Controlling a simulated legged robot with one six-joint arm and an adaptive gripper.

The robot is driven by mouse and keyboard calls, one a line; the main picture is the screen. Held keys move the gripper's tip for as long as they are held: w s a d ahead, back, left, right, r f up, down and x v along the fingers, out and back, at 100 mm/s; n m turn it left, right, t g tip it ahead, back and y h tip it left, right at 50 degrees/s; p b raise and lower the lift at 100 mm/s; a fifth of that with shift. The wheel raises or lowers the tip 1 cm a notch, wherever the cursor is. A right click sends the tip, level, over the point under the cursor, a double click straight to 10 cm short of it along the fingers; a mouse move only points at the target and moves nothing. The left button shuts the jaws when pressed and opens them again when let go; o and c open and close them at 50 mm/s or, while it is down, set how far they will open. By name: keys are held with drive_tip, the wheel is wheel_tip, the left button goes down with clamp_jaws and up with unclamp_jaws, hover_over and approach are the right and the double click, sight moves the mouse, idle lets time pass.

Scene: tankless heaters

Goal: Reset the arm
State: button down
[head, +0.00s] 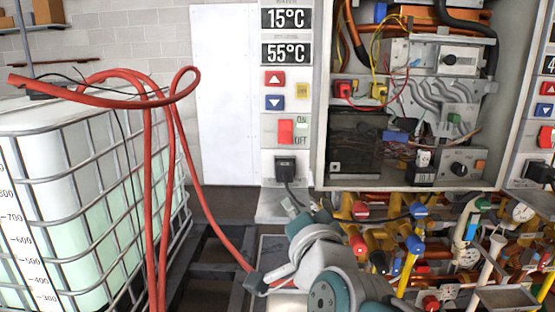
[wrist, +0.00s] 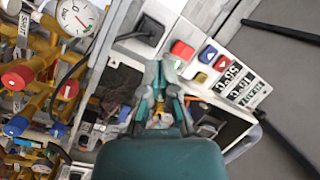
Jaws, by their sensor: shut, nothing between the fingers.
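My gripper (wrist: 168,68) shows in the wrist view, its teal fingers shut and empty. Behind it, tilted in the picture, is the heater's open cabinet with its control panel. In the head view my arm reaches up from the bottom middle, below the open heater cabinet (head: 408,186). I cannot make out the fingertips clearly in that view. The control panel (head: 285,90) reads 15°C and 55°C, with red and blue arrow buttons and a red switch (head: 286,131) beside ON and OFF. No contact between the gripper and the heater can be made out.
Yellow and copper pipes with valves (head: 415,243) crowd the space below the cabinet. A gauge (wrist: 76,16) shows at the wrist view's upper left. A caged white tank (head: 75,190) stands left, with a red hose (head: 150,190) hanging by it. A black plug (head: 285,166) sits below the switch.

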drive_tip(key=s+d+f+n+g+h, duration=0.2)
drive_tip(key=s+d+f+n+g, duration=0.2)
drive_tip(key=s+d+f+g, duration=0.2)
drive_tip(key=s+d+f+n+g+h, duration=0.2)
drive_tip(key=s+d+f+g, duration=0.3)
drive_tip(key=s+f, duration=0.5)
wheel_tip(320, 180, down, 3)
drive_tip(key=shift+d+f+n+g+h, duration=0.2)
drive_tip(key=shift+d+n+g+h, duration=0.15)
drive_tip(key=shift+d+n, duration=0.65)
